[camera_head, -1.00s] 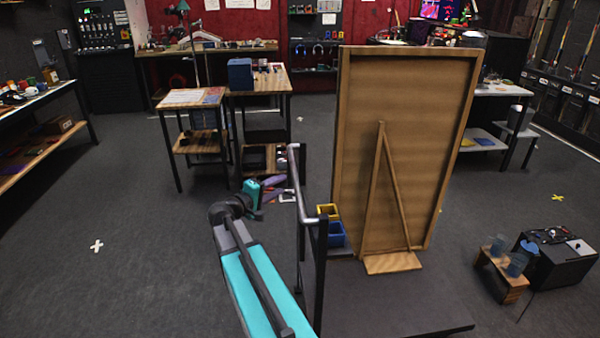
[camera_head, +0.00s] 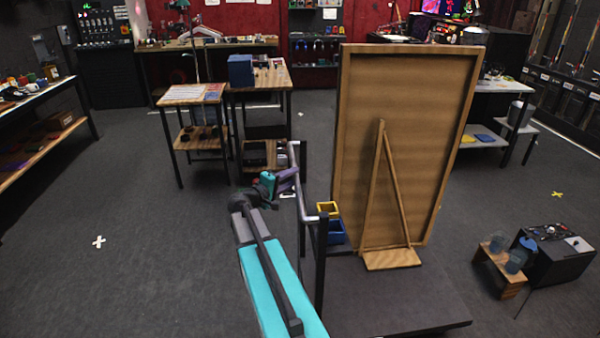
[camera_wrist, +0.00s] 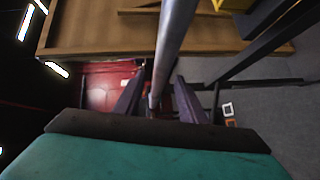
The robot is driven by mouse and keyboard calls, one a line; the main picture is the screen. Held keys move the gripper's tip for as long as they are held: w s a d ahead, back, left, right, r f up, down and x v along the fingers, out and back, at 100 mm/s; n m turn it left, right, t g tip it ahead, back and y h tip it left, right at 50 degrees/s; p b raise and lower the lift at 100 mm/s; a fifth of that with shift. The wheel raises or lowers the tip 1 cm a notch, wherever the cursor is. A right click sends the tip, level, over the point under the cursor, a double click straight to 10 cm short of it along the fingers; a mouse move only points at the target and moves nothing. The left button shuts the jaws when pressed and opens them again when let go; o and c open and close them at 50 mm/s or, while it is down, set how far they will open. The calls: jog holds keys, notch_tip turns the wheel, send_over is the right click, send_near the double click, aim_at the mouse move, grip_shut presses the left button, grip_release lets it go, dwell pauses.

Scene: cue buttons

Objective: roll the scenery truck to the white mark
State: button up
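The scenery truck is a dark wheeled-looking platform (camera_head: 400,300) carrying a tall wooden flat (camera_head: 432,130) with a brace. A grey metal push handle (camera_head: 296,165) rises at its left side, and the bar also shows in the wrist view (camera_wrist: 174,40). My gripper (camera_head: 287,180) is at this handle. In the wrist view its two purple fingers (camera_wrist: 160,82) stand either side of the bar, with gaps visible, so it looks open around it. A white cross mark (camera_head: 99,242) lies on the floor to the left, well apart from the truck.
A yellow cross (camera_head: 557,194) lies on the floor at right. A small wooden stand (camera_head: 500,278) and a black box (camera_head: 560,262) are right of the truck. Small tables (camera_head: 192,95) stand behind; the left floor is clear.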

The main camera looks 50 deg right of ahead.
jog(key=d+f+p, duration=0.1)
jog(key=d, duration=0.6)
jog(key=shift+w+p, duration=0.3)
jog(key=shift+p, duration=0.1)
